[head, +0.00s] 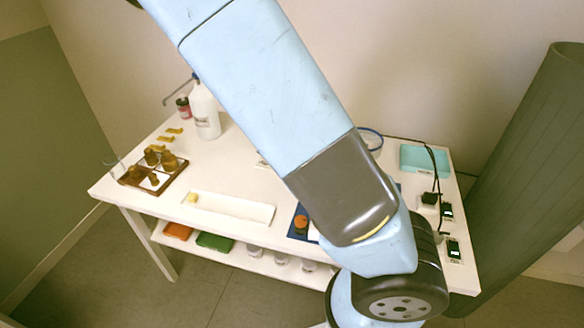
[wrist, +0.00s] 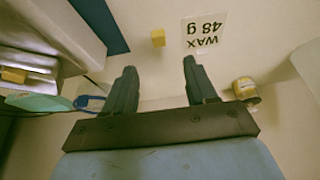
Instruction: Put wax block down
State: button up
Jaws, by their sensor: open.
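In the wrist view my gripper (wrist: 159,66) is open, its two dark fingers apart with nothing between them. A small yellow wax block (wrist: 158,38) rests on the pale surface just beyond the fingertips, apart from both. A white card reading "WAX 48 g" (wrist: 205,33) lies right beside it. In the head view my arm hides my gripper and this block. Another yellow block (head: 192,198) is at the left end of a white tray (head: 232,208). A yellow block (wrist: 13,75) also shows at the wrist view's left edge.
A wooden rack of brown bottles (head: 153,168) stands at the table's left, with a white bottle (head: 205,112) behind. An amber bottle (head: 301,223) is near the front edge. A teal tray (head: 424,159) is at right. A yellow-labelled jar (wrist: 245,88) is right of my fingers.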

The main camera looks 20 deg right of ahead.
jog(key=shift+x, duration=3.1)
jog(key=shift+w+d+f, duration=0.2)
jog(key=shift+d+f, duration=0.05)
jog(key=shift+f, duration=0.4)
jog(key=shift+d+f, duration=0.15)
jog(key=shift+f, duration=0.35)
jog(key=shift+w+f, duration=0.2)
jog(key=shift+f, duration=0.05)
jog(key=shift+x, duration=1.05)
jog(key=shift+c, duration=0.2)
grip_shut()
